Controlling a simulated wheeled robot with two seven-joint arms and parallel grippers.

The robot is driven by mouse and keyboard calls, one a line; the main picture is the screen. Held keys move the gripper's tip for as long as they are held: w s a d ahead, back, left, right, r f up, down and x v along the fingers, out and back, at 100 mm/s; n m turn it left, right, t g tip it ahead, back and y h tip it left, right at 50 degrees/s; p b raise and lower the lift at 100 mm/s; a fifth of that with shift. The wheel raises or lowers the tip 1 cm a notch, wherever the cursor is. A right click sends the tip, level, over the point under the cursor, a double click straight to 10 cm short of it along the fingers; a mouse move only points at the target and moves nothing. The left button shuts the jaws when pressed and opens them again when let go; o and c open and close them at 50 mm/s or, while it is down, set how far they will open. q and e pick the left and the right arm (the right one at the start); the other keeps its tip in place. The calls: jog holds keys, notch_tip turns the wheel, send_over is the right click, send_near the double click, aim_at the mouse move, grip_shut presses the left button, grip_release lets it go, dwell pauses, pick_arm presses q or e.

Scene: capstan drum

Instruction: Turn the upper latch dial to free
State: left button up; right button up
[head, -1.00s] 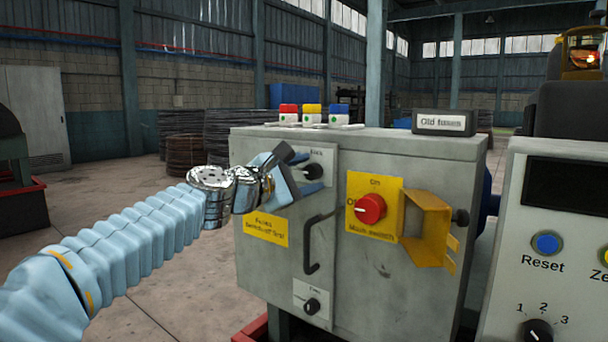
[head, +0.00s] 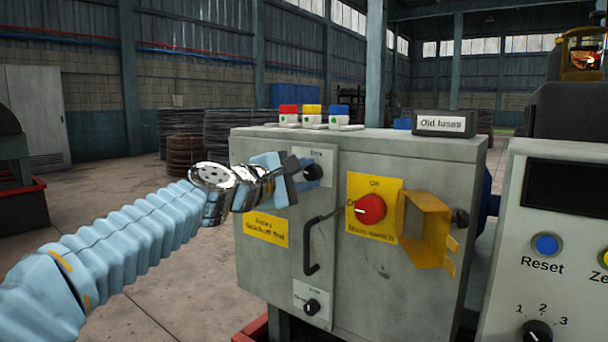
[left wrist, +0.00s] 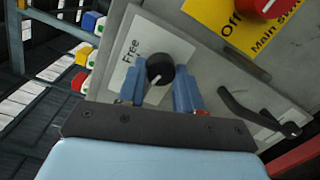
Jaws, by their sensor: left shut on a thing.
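The upper latch dial (head: 313,172) is a black knob on a pale plate near the top of the grey cabinet's door. In the left wrist view the dial (left wrist: 160,68) has a pale pointer mark, and the word "Free" is printed beside it. My left gripper (head: 304,174) reaches it from the left. In the left wrist view the blue fingers of my left gripper (left wrist: 160,84) stand on either side of the dial, shut on it. In the head view the gripper partly hides the plate. My right gripper is not in view.
A lower black dial (head: 312,307) and a dark door handle (head: 312,250) sit below. To the right are a red main switch (head: 370,209) on a yellow plate and a projecting yellow guard (head: 425,230). Coloured blocks (head: 312,115) and an "Old fuses" box (head: 444,123) stand on top.

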pick_arm(q)
jog(key=m, duration=0.3)
jog(key=shift+r, duration=0.1)
jog(key=m, duration=0.3)
jog(key=shift+m+y, duration=0.4)
jog(key=m, duration=0.3)
jog(key=shift+s+d+m+y, duration=0.1)
jog(key=shift+m+y, duration=0.3)
jog(key=shift+m, duration=1.5)
jog(key=o, duration=1)
jog(key=shift+o, duration=0.2)
jog(key=b+v, duration=0.2)
jog(key=v, duration=1.1)
jog(key=shift+s, duration=0.35)
